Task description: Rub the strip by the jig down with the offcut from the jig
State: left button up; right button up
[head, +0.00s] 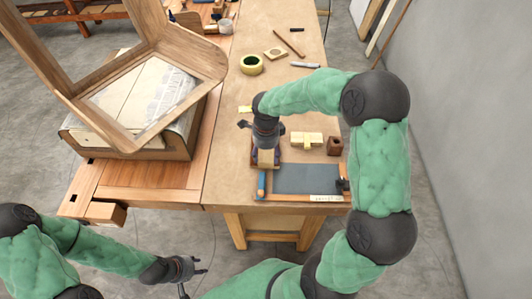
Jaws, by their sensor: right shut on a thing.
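My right gripper (265,146) points down over the front part of the bench and is shut on a small tan wooden piece (266,158), probably the offcut. A dark-edged piece shows partly beneath it; the gripper hides most of it, and I cannot tell whether they touch. Just right of and in front of it lies a wood-edged frame with a grey sheet (308,179), a blue piece (261,183) at its left end. I cannot clearly tell which parts are the jig and the strip. My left gripper (201,265) is open and empty, low in front of the bench.
A pale yellow block (307,139) and a brown block (334,146) stand behind the grey sheet. A tape roll (251,64), a small square piece (275,54) and a stick (289,43) lie farther back. A large bent wooden frame (194,53) rises at left.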

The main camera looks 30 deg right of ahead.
pick_arm(q)
jog(key=shift+f+b, duration=0.4)
dwell(0.9)
jog(key=shift+f, duration=0.15)
dwell(0.4)
dwell(0.3)
jog(key=shift+f+b, duration=0.2)
jog(key=shift+b, duration=0.15)
dwell(0.4)
jog(key=shift+f, duration=0.1)
dwell(0.4)
dwell(0.4)
jog(key=shift+f+b, duration=0.2)
jog(key=shift+b, duration=0.15)
dwell(0.4)
